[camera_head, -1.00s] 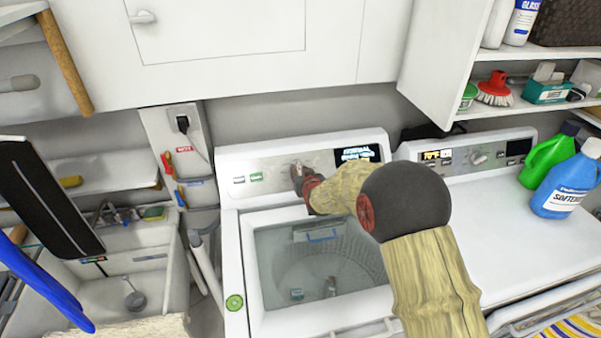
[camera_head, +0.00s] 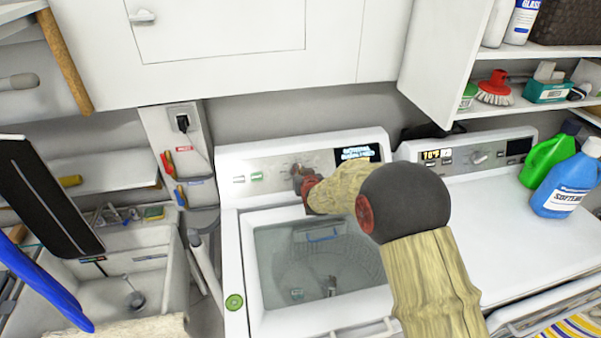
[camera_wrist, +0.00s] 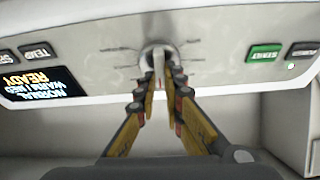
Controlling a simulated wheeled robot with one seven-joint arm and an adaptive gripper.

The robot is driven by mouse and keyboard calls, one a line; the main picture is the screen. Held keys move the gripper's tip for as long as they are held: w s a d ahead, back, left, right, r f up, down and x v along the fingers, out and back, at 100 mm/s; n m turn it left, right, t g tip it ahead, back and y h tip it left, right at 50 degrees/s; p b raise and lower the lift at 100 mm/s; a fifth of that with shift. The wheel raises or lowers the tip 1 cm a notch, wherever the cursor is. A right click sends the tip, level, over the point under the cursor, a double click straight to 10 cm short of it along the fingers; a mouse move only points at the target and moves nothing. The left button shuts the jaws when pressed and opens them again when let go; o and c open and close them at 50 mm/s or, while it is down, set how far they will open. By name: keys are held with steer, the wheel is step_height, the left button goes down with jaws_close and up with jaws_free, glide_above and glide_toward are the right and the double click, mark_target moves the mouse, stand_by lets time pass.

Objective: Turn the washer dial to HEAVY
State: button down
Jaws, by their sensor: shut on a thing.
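The washer (camera_head: 240,225) stands in the middle with its lid glass showing the drum. Its control panel (camera_head: 245,162) has a display (camera_head: 358,153) at the right. In the wrist view the panel appears upside down, and the display (camera_wrist: 38,84) reads NORMAL, with READY among its lines. The washer dial (camera_wrist: 158,55) is on the panel between the display and the green START button (camera_wrist: 264,54). My gripper (camera_wrist: 159,85) is shut on the dial, one finger on each side of its grip. In the head view my gripper (camera_head: 301,178) covers most of the dial.
A dryer (camera_head: 480,205) with its own dial stands to the right. A green bottle (camera_head: 545,158) and a blue softener bottle (camera_head: 570,185) stand on it. A sink (camera_head: 130,275) is at the left. White cabinets (camera_head: 220,45) hang above the washer.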

steer(key=m+h, duration=0.1)
steer(key=m, duration=0.2)
steer(key=m+h+p, duration=0.1)
steer(key=m, duration=0.1)
steer(key=shift+r+m, duration=0.15)
steer(key=shift+m, duration=0.25)
steer(key=shift+m+h+p, duration=0.4)
steer(key=shift+m+p, duration=0.4)
steer(key=shift+m, duration=0.5)
steer(key=c, duration=1.9)
jaws_free()
steer(key=v, duration=1.2)
